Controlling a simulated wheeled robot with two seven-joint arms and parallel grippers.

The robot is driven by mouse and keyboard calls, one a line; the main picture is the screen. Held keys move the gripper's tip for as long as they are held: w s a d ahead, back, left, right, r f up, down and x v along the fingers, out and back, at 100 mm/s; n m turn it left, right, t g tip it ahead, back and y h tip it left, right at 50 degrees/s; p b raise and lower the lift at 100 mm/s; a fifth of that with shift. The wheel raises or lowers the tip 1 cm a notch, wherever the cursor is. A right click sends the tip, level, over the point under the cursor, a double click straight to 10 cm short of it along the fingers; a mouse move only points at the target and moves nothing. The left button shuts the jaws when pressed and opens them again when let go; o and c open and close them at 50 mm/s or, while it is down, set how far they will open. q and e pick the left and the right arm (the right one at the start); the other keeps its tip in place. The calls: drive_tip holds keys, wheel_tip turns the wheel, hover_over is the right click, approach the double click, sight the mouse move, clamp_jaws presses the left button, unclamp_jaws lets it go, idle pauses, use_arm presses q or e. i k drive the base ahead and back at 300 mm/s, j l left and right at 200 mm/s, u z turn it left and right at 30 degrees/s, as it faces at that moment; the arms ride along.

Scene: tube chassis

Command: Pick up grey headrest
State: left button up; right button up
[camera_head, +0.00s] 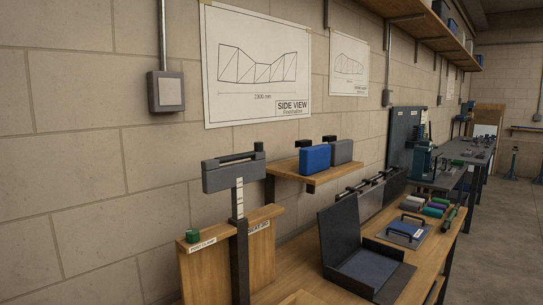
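A grey padded block (341,150), which looks like the grey headrest, sits on a small wooden wall shelf (322,180). A similar blue block (315,158) stands close on its left, on the same shelf. Each has a small black bracket at its top. A wider grey crosspiece (233,174) with a black bar on top is held on a dark upright post left of the shelf; I cannot tell whether it is also a headrest. Neither of my grippers is in view.
A wooden bench (420,262) runs along the wall with an open dark case (345,238), a tray with handles (405,230) and several coloured rolls. A wooden panel (262,252) with a green knob (193,236) stands beside the post. Floor (500,240) at right is clear.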

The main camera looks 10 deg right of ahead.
sight(342, 151)
drive_tip(key=l, duration=0.6)
drive_tip(key=l+z, duration=0.15)
drive_tip(key=l, duration=0.4)
drive_tip(key=i+l, duration=0.15)
drive_tip(key=l, duration=0.45)
drive_tip(key=l+z, duration=0.15)
drive_tip(key=l, duration=0.4)
drive_tip(key=i, duration=0.05)
